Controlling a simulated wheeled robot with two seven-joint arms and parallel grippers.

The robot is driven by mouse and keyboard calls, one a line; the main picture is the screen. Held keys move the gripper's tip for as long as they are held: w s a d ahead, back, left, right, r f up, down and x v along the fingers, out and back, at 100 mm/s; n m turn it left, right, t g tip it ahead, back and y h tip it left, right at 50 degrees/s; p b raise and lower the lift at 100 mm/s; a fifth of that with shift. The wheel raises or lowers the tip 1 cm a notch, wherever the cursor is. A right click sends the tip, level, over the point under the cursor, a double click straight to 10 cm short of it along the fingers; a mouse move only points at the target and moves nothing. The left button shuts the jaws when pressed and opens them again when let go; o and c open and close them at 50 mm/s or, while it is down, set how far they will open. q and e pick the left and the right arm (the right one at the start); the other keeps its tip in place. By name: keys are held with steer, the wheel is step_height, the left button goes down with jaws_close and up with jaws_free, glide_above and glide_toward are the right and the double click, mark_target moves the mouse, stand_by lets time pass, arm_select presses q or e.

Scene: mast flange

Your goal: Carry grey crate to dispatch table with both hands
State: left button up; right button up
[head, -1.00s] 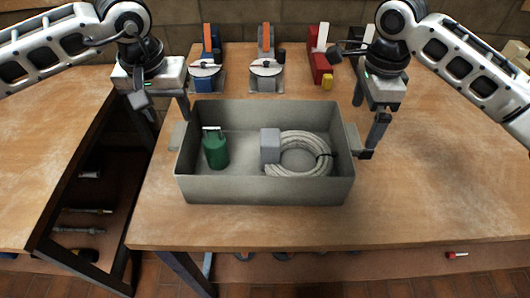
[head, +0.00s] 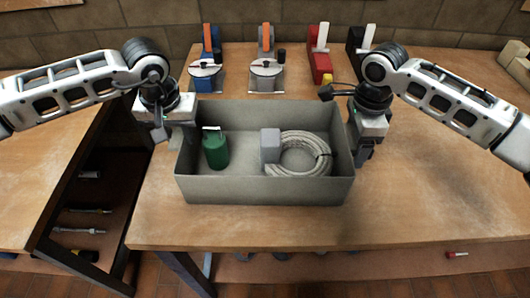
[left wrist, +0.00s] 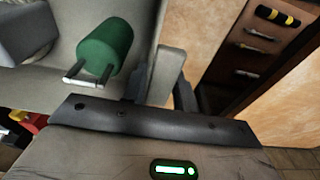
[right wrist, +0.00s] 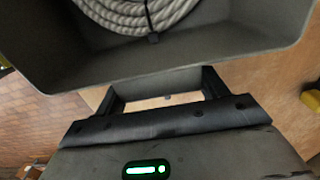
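The grey crate (head: 264,188) stands upright on the wooden table. In the head view the fingertips are mostly hidden.
Behind the crate stand a blue-and-orange fixture (head: 206,73), a grey-and-orange one (head: 266,73) and red (head: 320,67) and black (head: 360,40) holders. A dark shelf (head: 100,190) with tools lies left, beside another wooden table top (head: 45,160). The tabletop right of the crate is clear.

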arm_select(q)
jaws_close()
arm_select(e)
steer(key=c, duration=0.8)
arm_select(q)
steer(key=shift+r, duration=0.15)
arm_select(e)
steer(key=shift+r, duration=0.1)
arm_select(q)
steer(key=shift+w, duration=0.1)
